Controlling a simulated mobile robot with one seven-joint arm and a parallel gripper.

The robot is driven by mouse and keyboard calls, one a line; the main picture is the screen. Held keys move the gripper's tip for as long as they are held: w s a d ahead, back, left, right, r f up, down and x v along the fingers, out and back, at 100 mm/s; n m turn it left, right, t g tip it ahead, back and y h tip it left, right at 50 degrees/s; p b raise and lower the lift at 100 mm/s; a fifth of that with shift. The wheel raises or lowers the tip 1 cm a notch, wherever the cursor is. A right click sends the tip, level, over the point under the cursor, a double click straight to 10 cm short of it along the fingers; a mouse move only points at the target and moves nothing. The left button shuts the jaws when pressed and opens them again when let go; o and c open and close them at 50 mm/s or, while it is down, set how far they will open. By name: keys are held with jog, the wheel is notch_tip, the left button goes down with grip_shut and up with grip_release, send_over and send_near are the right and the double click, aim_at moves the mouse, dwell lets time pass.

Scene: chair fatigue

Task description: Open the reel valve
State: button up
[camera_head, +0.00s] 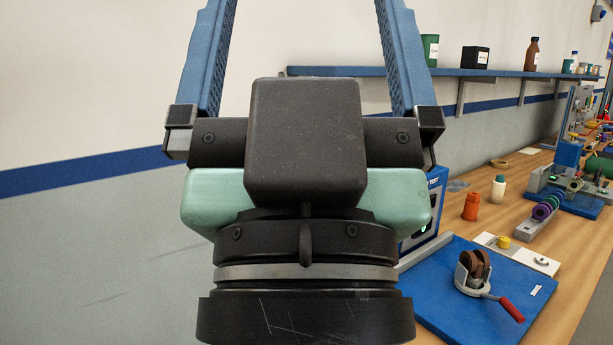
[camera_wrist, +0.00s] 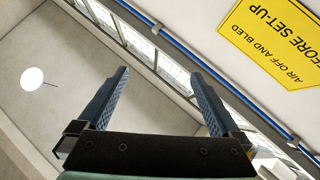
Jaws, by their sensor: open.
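My gripper (camera_head: 303,10) fills the middle of the head view, fingers pointing up and spread wide with nothing between them. It also shows open and empty in the wrist view (camera_wrist: 160,74). On the bench at the right, a blue plate (camera_head: 440,292) carries a brown wheel in a light metal holder (camera_head: 473,270) with a red-handled lever (camera_head: 511,309). Further back stands a rig with purple and green rings (camera_head: 547,205). I cannot tell which part is the reel valve. My gripper is left of these things and apart from them.
The wooden bench (camera_head: 493,219) runs along the wall. An orange bottle (camera_head: 471,207), a white bottle (camera_head: 497,188) and a yellow knob (camera_head: 503,242) stand on it. A blue shelf (camera_head: 500,73) hangs above. A yellow sign (camera_wrist: 280,40) shows in the wrist view.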

notch_tip(320, 180, up, 10)
jog(key=p, duration=0.7)
